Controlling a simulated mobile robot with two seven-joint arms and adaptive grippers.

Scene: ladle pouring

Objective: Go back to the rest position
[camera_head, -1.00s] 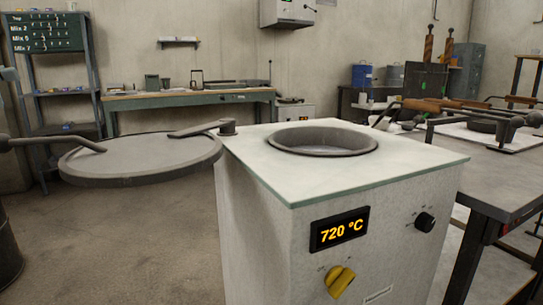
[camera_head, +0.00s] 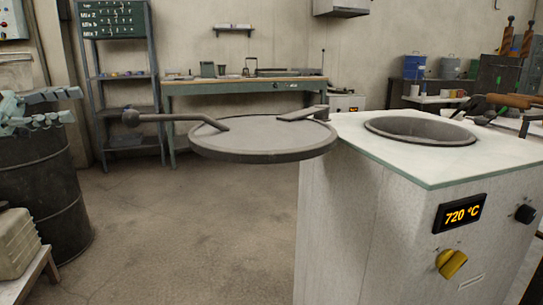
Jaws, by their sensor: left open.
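My left gripper (camera_head: 72,106) is at the left edge in the head view, pale with grey fingers. It is open and appears empty, in front of the top of a dark barrel. The furnace (camera_head: 345,225) is the white box on the right, with its display reading 720 °C. Its round crucible opening (camera_head: 420,131) is uncovered. The round grey lid (camera_head: 262,137) is swung out to the furnace's left, and its knobbed handle (camera_head: 131,117) points left. My left gripper is apart from this handle, to its left. My right gripper is not in view.
The dark barrel (camera_head: 45,195) stands at the left, with a pale container (camera_head: 18,243) on a low stand in front. A shelf rack (camera_head: 122,105) and a workbench (camera_head: 245,84) stand along the back wall. The floor (camera_head: 190,225) between barrel and furnace is clear.

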